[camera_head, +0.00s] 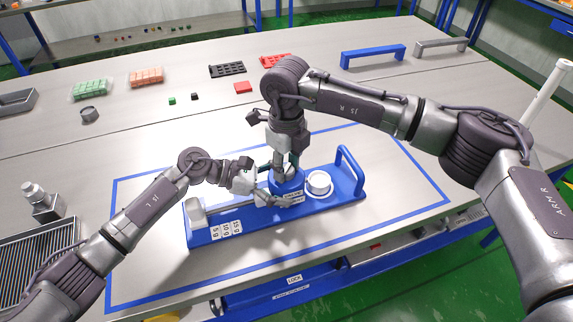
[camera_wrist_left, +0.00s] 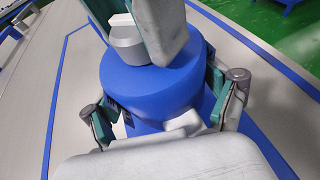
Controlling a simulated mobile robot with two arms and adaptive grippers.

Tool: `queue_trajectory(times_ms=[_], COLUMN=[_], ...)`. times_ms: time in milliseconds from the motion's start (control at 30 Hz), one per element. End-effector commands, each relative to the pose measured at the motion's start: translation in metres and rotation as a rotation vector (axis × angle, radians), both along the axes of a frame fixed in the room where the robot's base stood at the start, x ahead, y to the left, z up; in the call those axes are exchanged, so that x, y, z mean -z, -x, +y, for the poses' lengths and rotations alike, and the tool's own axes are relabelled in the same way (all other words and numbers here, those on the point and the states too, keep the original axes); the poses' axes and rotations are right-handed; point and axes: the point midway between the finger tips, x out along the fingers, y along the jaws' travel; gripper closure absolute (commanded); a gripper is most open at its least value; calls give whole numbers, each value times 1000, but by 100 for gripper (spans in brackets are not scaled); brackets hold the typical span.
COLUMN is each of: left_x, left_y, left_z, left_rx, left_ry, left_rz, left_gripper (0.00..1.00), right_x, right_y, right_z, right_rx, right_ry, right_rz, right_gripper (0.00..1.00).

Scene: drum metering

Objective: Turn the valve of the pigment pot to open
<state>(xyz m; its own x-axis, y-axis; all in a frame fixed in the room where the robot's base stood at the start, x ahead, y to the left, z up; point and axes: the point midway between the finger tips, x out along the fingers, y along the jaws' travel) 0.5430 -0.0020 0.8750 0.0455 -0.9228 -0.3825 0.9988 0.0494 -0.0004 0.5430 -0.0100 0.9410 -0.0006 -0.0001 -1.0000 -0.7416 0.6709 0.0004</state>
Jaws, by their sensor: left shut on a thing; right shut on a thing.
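The blue pigment pot (camera_head: 286,182) stands upright on the blue tray (camera_head: 345,195), near its middle. My left gripper (camera_head: 264,190) reaches it from the left and is shut on the pot's body; in the left wrist view its two fingers sit on either side of the pot (camera_wrist_left: 150,95). A grey knob with a pale top (camera_wrist_left: 126,42) is on top of the pot; I take it as the valve. My right gripper (camera_head: 284,160) comes down from above and is shut on this knob. The fingers partly hide the knob, so its turn angle cannot be read.
A white round cup (camera_head: 319,182) is on the tray, just right of the pot. The tray has an upright blue handle (camera_head: 350,170) at its right end and weight labels (camera_head: 226,230) at its left. A blue outline on the table surrounds it. Racks and blocks lie farther back.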

Motion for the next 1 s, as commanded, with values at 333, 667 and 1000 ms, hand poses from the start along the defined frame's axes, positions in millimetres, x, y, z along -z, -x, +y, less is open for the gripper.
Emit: queue_trajectory(times_ms=[333,667,1000], left_x=[0,0,0], left_y=[0,-1,-1], left_z=[1,1,1], left_rx=[-2,-2,-2], left_ry=[-1,-1,-1], left_rz=[-1,-1,-1], left_gripper=[83,83,83], right_x=[-1,-1,-1], right_y=[-1,-1,-1], right_z=[0,-1,-1], right_rx=[-328,-601,-760], right_ry=[-1,0,0], right_rz=[-1,-2,-2], right_gripper=[97,97,97])
